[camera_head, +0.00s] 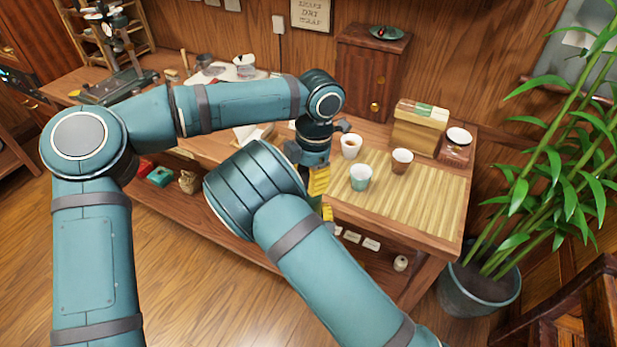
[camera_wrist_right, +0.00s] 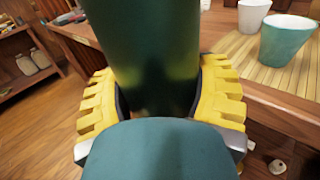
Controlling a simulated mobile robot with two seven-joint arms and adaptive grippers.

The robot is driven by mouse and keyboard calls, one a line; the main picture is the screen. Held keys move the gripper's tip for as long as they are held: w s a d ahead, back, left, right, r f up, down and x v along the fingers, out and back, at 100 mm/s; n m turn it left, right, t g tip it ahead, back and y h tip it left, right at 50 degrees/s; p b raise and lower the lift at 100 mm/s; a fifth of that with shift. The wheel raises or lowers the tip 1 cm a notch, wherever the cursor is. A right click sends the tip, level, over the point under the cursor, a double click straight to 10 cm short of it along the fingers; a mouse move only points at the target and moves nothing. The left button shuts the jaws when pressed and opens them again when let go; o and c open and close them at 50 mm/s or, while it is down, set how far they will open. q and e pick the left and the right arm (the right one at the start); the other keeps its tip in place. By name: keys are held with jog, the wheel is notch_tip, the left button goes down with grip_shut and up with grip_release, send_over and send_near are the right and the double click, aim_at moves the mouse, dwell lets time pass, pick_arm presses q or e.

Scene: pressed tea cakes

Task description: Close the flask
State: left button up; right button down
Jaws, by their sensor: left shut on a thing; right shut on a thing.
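The dark green flask (camera_wrist_right: 142,50) fills the middle of the right wrist view, between the yellow fingers of my right gripper (camera_wrist_right: 160,100), which is shut on it. Its top runs out of that view, so its mouth cannot be seen. In the head view my right wrist hides the flask. My left gripper (camera_head: 318,180) points down there, close beside my right wrist at the table's front edge. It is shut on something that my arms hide. I cannot make out a lid, or whether it touches the flask.
The wooden table (camera_head: 420,245) carries a bamboo mat (camera_head: 425,200). A white cup (camera_head: 351,146), a brown cup (camera_head: 401,161) and a green cup (camera_head: 360,178) stand near the grippers. Behind are a box (camera_head: 418,130) and a small cabinet (camera_head: 370,75). A potted bamboo (camera_head: 480,290) stands right.

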pick_arm(q)
jog(key=o, duration=0.7)
jog(key=shift+c, duration=0.2)
jog(key=shift+r, duration=2.25)
